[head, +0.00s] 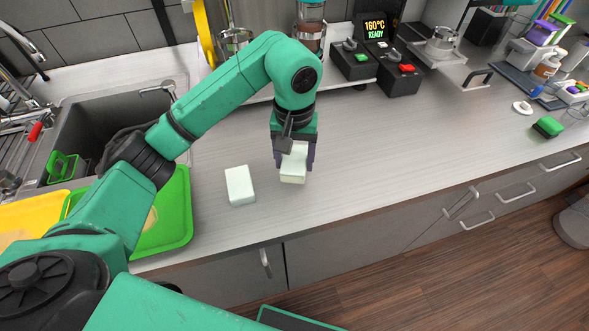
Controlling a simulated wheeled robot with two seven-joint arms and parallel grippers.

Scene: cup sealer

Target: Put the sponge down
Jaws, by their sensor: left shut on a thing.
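My left gripper (296,158) points down over the counter and is shut on a pale green sponge (293,177). The fingers are on either side of it and partly hide it. The held sponge is at or just above the counter top; I cannot tell whether it touches. A second pale block (240,185) of similar look lies on the counter just left of it, with a small gap between them. My right gripper is not in view.
A sink (110,115) and a green tray (180,215) are at the left. Black control boxes (388,75) stand at the back.

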